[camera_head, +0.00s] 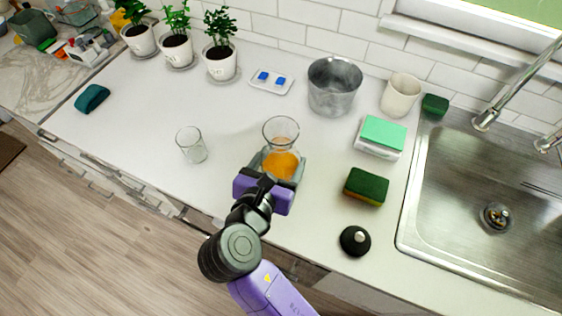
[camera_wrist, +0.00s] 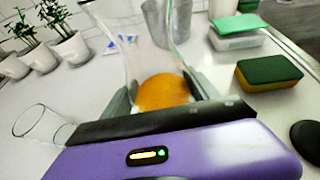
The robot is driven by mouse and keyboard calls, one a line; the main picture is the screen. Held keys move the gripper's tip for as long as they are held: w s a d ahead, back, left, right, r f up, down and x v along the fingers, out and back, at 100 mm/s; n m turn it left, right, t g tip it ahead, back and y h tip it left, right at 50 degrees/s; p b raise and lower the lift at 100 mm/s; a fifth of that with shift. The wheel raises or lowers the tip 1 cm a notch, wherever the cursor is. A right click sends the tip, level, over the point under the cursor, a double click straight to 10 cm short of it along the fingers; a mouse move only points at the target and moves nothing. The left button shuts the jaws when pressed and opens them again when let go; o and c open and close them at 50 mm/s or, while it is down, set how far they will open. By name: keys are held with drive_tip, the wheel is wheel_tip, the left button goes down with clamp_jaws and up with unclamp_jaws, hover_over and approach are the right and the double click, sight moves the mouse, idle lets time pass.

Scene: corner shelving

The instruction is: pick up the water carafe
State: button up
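The water carafe (camera_head: 281,132) is clear glass with a flared neck and orange liquid in its lower part. It stands upright on the counter near the middle of the head view. In the wrist view the carafe (camera_wrist: 160,88) is straight ahead, its top cut off by the frame edge. My gripper (camera_head: 280,165) is low at the carafe, with one finger on each side of its body. In the wrist view the gripper (camera_wrist: 160,92) has its fingers spread wide around the orange part. The fingers look open; whether either touches the glass is unclear.
An empty glass (camera_head: 191,145) stands left of the carafe. A metal pot (camera_head: 334,88) is behind it. A green-and-yellow sponge (camera_head: 366,187), a green-lidded box (camera_head: 381,137) and a black lid (camera_head: 355,241) lie to the right, before the sink (camera_head: 480,230). Potted plants (camera_head: 220,62) line the back left.

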clamp_jaws()
drive_tip(key=shift+r, duration=0.15)
drive_tip(key=shift+r, duration=0.1)
wheel_tip(320, 180, up, 19)
drive_tip(key=shift+r+p, duration=0.2)
drive_tip(key=shift+p, duration=0.1)
idle(1.2)
